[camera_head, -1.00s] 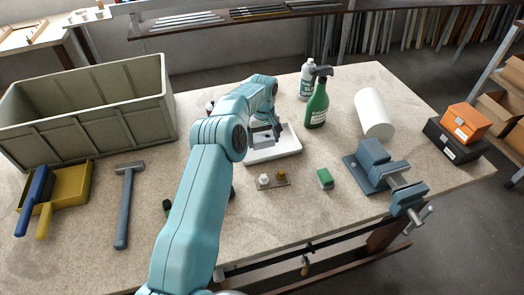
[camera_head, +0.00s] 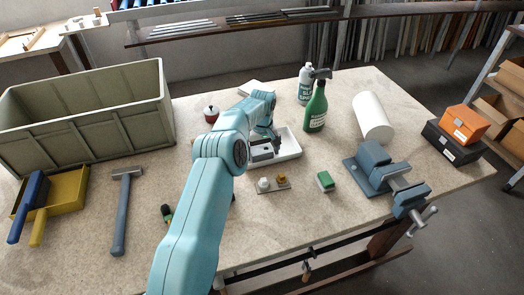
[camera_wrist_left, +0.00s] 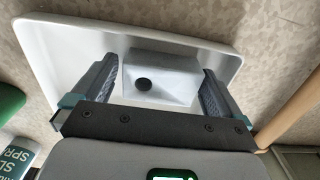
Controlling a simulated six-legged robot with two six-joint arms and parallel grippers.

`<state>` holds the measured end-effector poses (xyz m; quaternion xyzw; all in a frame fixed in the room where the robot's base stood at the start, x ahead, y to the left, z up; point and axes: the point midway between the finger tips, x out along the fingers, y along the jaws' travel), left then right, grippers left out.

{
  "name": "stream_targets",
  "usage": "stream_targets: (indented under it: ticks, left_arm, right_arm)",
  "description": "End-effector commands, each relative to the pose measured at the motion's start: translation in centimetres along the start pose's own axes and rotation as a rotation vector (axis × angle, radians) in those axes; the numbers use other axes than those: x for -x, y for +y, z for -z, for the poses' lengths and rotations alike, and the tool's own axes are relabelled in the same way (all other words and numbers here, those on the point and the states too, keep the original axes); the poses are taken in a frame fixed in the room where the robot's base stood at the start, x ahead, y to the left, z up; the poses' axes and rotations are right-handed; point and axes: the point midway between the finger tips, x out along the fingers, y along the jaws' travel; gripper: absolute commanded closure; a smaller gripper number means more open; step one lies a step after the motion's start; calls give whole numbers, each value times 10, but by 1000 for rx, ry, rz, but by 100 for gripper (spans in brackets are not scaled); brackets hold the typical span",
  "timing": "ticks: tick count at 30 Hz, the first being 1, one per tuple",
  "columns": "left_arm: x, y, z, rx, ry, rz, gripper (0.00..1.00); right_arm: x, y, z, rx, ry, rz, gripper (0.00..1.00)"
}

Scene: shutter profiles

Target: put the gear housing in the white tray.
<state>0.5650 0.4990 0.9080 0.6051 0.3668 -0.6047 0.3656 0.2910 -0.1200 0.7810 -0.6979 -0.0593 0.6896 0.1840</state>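The gear housing (camera_wrist_left: 165,82) is a pale grey block with a round dark hole. In the wrist view it sits between the two fingers of my left gripper (camera_wrist_left: 160,85), which lie close along its two sides and look shut on it. The white tray (camera_wrist_left: 62,38) is behind and around it. In the head view the housing (camera_head: 261,154) is low inside the white tray (camera_head: 289,150), with my left gripper (camera_head: 272,148) over it. Whether it touches the tray floor is hard to tell. My right gripper is not in view.
A green spray bottle (camera_head: 316,108) and a pale bottle (camera_head: 305,85) stand behind the tray. A large crate (camera_head: 85,120) stands left.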

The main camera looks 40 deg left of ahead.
Motion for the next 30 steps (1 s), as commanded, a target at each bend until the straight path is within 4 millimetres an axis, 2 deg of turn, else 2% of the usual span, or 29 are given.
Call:
stream_targets:
  ticks: [2, 5, 13, 18, 22, 30]
  left_arm:
    - [7, 0, 0, 0, 1, 0, 0]
    - [17, 0, 1, 0, 4, -2, 0]
    - [81, 0, 0, 0, 5, -4, 0]
    - [115, 0, 1, 0, 3, -2, 0]
    - [124, -1, 0, 0, 0, 0, 0]
    - [125, -1, 0, 0, 0, 0, 0]
  right_arm:
    - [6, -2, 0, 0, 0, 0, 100]
    - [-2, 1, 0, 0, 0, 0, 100]
    - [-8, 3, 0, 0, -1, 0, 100]
    - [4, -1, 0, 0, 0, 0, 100]
    - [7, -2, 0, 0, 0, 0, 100]
    - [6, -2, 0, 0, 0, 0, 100]
